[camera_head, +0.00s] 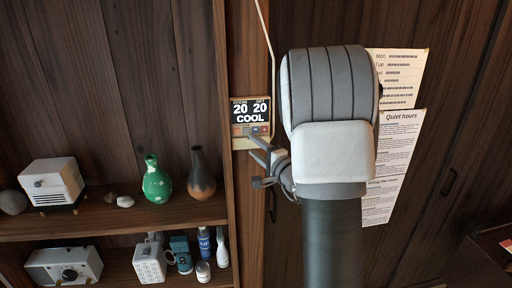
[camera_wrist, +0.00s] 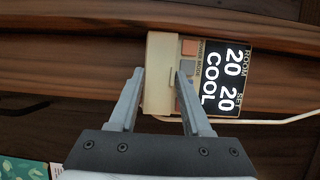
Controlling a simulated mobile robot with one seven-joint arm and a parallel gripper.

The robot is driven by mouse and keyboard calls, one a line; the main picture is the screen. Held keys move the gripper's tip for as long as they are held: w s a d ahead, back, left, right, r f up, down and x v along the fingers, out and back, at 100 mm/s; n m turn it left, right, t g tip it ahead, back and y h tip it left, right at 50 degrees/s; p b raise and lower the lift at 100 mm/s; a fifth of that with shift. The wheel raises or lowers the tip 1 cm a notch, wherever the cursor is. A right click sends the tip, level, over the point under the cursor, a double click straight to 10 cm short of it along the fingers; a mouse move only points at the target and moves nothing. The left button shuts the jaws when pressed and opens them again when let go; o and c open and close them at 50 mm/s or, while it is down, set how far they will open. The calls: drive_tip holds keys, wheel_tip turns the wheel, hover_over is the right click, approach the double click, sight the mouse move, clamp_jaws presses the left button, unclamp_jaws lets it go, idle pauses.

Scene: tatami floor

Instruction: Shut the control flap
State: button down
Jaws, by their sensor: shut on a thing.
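The wall control unit (camera_head: 250,108) has a dark display reading COOL and 20 20, with small coloured buttons below it. In the wrist view, the unit's display (camera_wrist: 222,75) appears turned sideways. The cream control flap (camera_wrist: 160,75) stands open along the button side, leaving several buttons uncovered. The flap also shows as a pale strip under the unit in the head view (camera_head: 241,144). My gripper (camera_wrist: 160,74) is shut on the flap, one finger on each side of it. In the head view my gripper (camera_head: 254,140) reaches the unit's lower edge, and its fingers partly hide the buttons.
A cable (camera_head: 266,40) runs down the wooden post to the unit. Shelves at left hold a green vase (camera_head: 156,182), a brown vase (camera_head: 201,176), a white radio-like box (camera_head: 52,184) and other small items. Paper notices (camera_head: 398,140) hang on the dark panel at right.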

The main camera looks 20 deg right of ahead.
drive_tip(key=shift+c, duration=1.7)
unclamp_jaws()
drive_tip(key=shift+s, duration=0.1)
drive_tip(key=s+d+b, duration=0.2)
drive_tip(key=s+b, duration=0.2)
drive_tip(key=s, duration=1.3)
drive_tip(key=shift+r, duration=0.15)
